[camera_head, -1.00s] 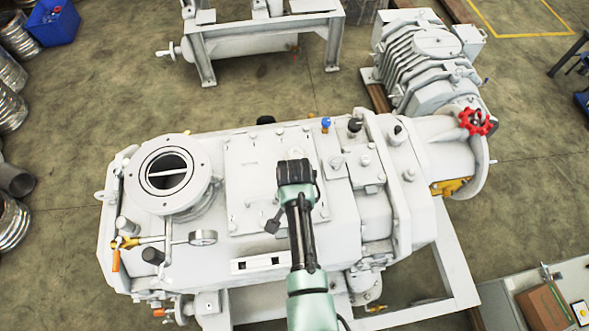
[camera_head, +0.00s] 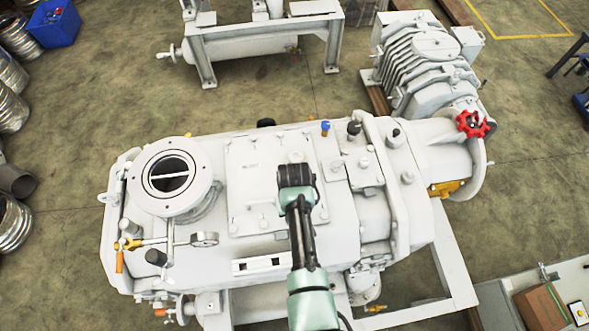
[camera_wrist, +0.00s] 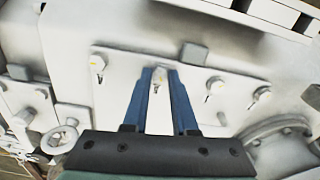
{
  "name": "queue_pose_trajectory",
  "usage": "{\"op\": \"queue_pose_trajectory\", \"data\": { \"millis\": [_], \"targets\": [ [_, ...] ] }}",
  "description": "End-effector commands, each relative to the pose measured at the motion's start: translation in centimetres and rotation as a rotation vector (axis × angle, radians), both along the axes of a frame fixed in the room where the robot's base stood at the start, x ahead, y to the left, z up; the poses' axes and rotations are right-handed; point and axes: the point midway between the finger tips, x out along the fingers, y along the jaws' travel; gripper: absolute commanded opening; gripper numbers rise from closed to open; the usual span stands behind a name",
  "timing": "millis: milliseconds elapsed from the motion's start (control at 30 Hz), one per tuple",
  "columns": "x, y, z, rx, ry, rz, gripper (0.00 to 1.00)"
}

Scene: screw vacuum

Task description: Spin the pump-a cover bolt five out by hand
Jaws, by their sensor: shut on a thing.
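The pump (camera_head: 150,235) is a large white-grey body across the head view. Its flat cover plate (camera_head: 250,165) has bolts along its edges. I cannot tell the bolts' numbers. In the head view my wrist hides the fingers and the held bolt.
A red handwheel (camera_head: 473,124) is at the right.

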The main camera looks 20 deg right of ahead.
Motion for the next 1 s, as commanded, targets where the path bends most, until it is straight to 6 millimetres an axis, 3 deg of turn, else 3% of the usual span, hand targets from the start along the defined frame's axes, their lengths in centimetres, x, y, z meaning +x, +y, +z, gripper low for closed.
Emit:
{"op": "queue_pose_trajectory", "data": {
  "millis": [1000],
  "targets": [
    [-0.34, 0.08, -0.32, 0.003, 0.006, 0.966, 0.0]
  ]
}}
